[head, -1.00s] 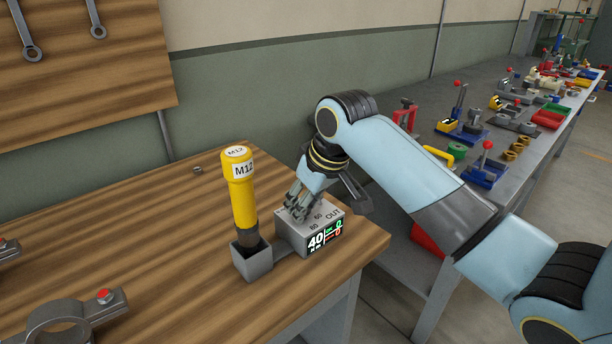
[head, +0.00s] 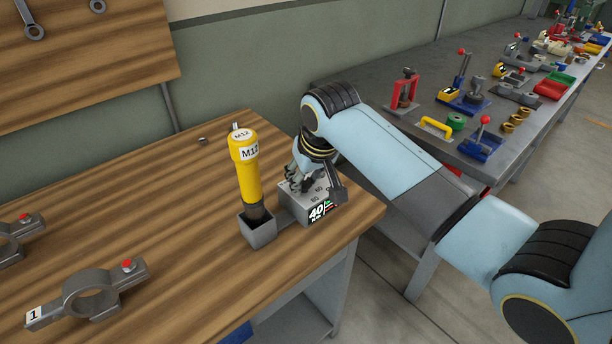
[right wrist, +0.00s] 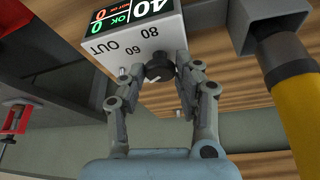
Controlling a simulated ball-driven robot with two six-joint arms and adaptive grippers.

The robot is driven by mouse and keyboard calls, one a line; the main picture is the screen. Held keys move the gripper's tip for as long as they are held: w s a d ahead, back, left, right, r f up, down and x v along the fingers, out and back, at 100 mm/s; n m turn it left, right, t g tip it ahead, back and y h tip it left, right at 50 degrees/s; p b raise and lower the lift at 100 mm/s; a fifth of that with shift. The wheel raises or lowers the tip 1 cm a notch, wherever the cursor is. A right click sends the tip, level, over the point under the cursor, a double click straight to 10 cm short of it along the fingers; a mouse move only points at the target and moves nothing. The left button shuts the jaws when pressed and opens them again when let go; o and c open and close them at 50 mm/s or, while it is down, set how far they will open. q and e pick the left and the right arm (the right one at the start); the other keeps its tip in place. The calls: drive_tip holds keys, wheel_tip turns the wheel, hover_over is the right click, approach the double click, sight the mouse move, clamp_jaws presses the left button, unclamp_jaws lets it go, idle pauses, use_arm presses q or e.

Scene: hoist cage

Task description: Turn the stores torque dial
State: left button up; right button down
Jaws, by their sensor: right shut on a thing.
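The grey torque box (head: 318,203) sits near the right corner of the wooden bench, with a lit "40" on its front display. In the right wrist view its top (right wrist: 112,52) carries the marks "60", "80" and "OUT". The dark round torque dial (right wrist: 158,68) stands on that top. My right gripper (right wrist: 159,74) is shut on the dial, a finger on each side. In the head view my right gripper (head: 297,184) is over the box and hides most of the dial. My left gripper is not in view.
A yellow M12 tool (head: 246,174) stands upright in a grey holder (head: 259,233) just left of the box. Metal clamps (head: 93,290) lie on the bench (head: 120,215). A second bench with several coloured tools (head: 465,100) stands at the right.

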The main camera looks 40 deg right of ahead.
drive_tip(key=c, duration=0.9)
unclamp_jaws()
drive_tip(key=shift+c, duration=0.2)
drive_tip(key=shift+r, duration=0.1)
drive_tip(key=v, duration=1.1)
drive_tip(key=shift+r, duration=0.4)
drive_tip(key=shift+s, duration=0.1)
